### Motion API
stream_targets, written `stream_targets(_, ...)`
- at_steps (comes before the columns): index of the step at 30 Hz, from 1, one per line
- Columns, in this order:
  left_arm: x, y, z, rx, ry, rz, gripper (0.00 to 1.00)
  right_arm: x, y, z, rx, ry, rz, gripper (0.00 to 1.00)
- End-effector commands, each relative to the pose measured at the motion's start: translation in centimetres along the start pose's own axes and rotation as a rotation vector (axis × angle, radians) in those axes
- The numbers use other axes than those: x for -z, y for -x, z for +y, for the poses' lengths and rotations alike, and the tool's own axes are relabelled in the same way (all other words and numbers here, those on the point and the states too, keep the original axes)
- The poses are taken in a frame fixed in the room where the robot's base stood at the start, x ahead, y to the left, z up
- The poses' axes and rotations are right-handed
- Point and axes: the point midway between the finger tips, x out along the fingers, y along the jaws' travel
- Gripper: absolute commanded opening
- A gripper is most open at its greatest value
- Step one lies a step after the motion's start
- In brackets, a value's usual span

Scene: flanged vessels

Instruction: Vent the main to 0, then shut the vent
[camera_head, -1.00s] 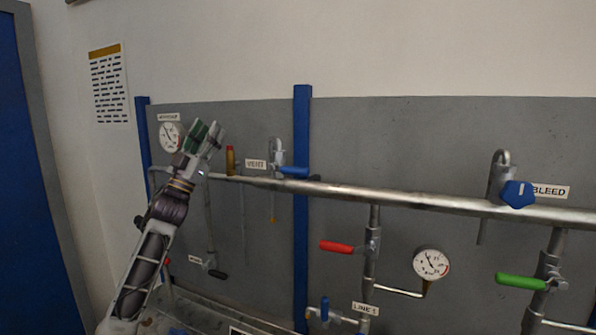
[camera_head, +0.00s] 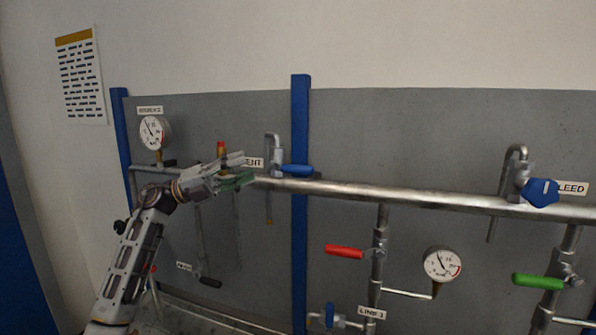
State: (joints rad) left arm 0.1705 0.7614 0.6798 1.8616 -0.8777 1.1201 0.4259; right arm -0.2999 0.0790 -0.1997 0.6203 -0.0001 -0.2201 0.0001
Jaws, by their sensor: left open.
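The vent valve has a blue lever (camera_head: 295,170) that lies roughly along the main pipe (camera_head: 400,198), beside a bent outlet tube (camera_head: 272,150). Its VENT label (camera_head: 252,162) is partly covered by my left gripper. My left gripper (camera_head: 248,170) is open and empty, its fingers pointing right toward the vent valve, with a gap to the blue lever. A gauge (camera_head: 154,133) under a label stands at the left end of the pipe; its needle points up and left, its numbers too small to read. My right gripper is not in view.
A bleed valve with a blue knob (camera_head: 541,192) sits on the pipe at right. Below are a red lever (camera_head: 344,251), a green lever (camera_head: 538,281), a lower gauge (camera_head: 442,264) and a small blue lever (camera_head: 329,316). A blue post (camera_head: 300,200) stands behind the pipe.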

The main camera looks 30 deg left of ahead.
Motion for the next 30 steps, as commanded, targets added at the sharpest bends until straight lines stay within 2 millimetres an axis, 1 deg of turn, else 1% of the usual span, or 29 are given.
stream_targets(3,1.7,0.1,1.2,-0.055,-0.071,0.077,0.42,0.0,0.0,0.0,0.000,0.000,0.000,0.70)
stream_targets(7,3.0,0.3,1.8,-0.074,-0.134,0.138,0.42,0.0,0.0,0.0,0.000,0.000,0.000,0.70)
stream_targets(12,3.0,0.3,1.8,-0.071,-0.173,0.142,0.42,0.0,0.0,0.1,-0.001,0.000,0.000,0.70)
stream_targets(23,3.0,0.2,1.8,-0.069,-0.174,0.141,0.42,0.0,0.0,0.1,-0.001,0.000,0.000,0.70)
stream_targets(30,3.1,-0.9,1.8,-0.069,-0.174,0.140,0.42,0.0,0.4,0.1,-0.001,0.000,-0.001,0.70)
